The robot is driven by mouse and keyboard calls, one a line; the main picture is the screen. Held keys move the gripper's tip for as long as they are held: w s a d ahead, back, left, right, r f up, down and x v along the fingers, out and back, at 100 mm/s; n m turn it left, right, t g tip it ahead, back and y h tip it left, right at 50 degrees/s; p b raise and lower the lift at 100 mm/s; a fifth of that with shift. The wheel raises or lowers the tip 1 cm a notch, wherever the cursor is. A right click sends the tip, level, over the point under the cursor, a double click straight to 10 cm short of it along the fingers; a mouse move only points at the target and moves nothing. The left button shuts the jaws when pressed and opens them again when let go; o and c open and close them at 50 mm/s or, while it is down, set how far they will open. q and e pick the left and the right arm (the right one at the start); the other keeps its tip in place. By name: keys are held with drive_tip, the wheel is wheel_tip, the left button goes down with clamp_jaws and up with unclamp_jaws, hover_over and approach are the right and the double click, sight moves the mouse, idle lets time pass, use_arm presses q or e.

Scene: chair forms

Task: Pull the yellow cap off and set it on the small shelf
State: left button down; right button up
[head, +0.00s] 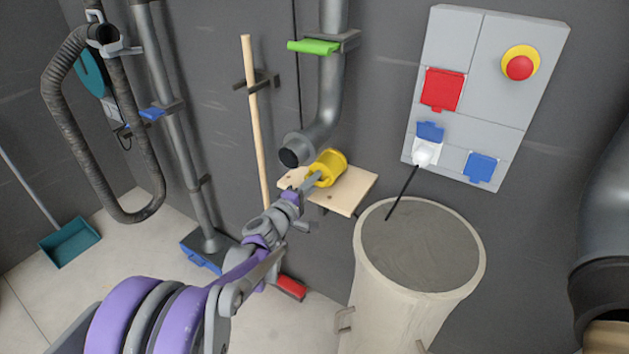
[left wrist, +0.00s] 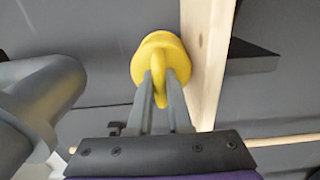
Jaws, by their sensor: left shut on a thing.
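The yellow cap (head: 331,164) is off the grey pipe's open end (head: 289,158) and lies on its side at the small wooden shelf (head: 350,196). My left gripper (head: 314,180) is shut on the cap's handle. In the left wrist view the cap (left wrist: 150,52) faces me, with the handle between the two fingers (left wrist: 160,92). The shelf (left wrist: 210,55) runs close beside the cap there; I cannot tell surely whether they touch. My right gripper is not in view.
A wooden stick (head: 253,120) leans on the wall left of the shelf. A large round bin (head: 365,255) stands right of it. A grey panel (head: 480,115) with sockets and a red button is on the wall. The shelf's right part is bare.

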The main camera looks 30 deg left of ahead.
use_arm(q)
drive_tip(key=shift+f, duration=0.1)
drive_tip(key=c, duration=0.6)
unclamp_jaws()
drive_tip(key=shift+o, duration=0.2)
drive_tip(key=s, duration=1.2)
drive_tip(key=shift+a+p, duration=0.35)
drive_tip(key=shift+a, duration=0.1)
idle(1.1)
drive_tip(key=shift+f, duration=0.1)
drive_tip(key=shift+d, duration=0.1)
idle(0.3)
